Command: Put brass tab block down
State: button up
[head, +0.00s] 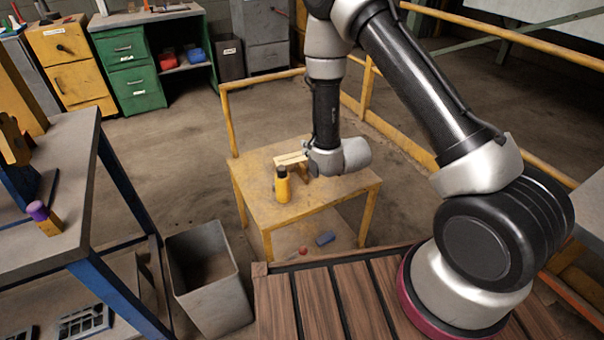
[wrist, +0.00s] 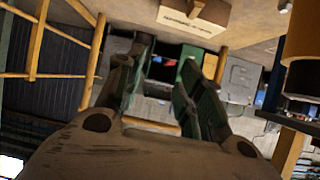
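A tan block with a small tab, which looks like the brass tab block (wrist: 193,17), shows at the top of the wrist view, against the yellow table's surface. In the head view the pale block (head: 291,158) is at the table's far side, beside my gripper (head: 306,172), which partly hides the contact there. In the wrist view the two fingers of my gripper (wrist: 165,55) stand apart with nothing between them. The block lies beyond the fingertips, apart from them in that picture.
A yellow cylinder with a black top (head: 283,185) stands close to my gripper on the yellow table (head: 325,190); it fills the right edge of the wrist view (wrist: 306,35). Yellow rails (head: 228,120) run behind. A grey bin (head: 208,278) and a workbench (head: 55,190) are to the left.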

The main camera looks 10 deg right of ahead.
jog(key=n+t+y, duration=0.1)
send_near(304, 169)
jog(key=x, duration=0.4)
jog(key=shift+w+a+f, duration=0.1)
jog(key=shift+a+f, duration=0.05)
jog(key=shift+a, duration=0.1)
jog(key=shift+w+f, duration=0.1)
jog(key=shift+f, duration=0.05)
jog(key=x, duration=0.7)
jog(key=shift+w+d, duration=0.15)
jog(key=shift+w, duration=0.15)
grip_shut()
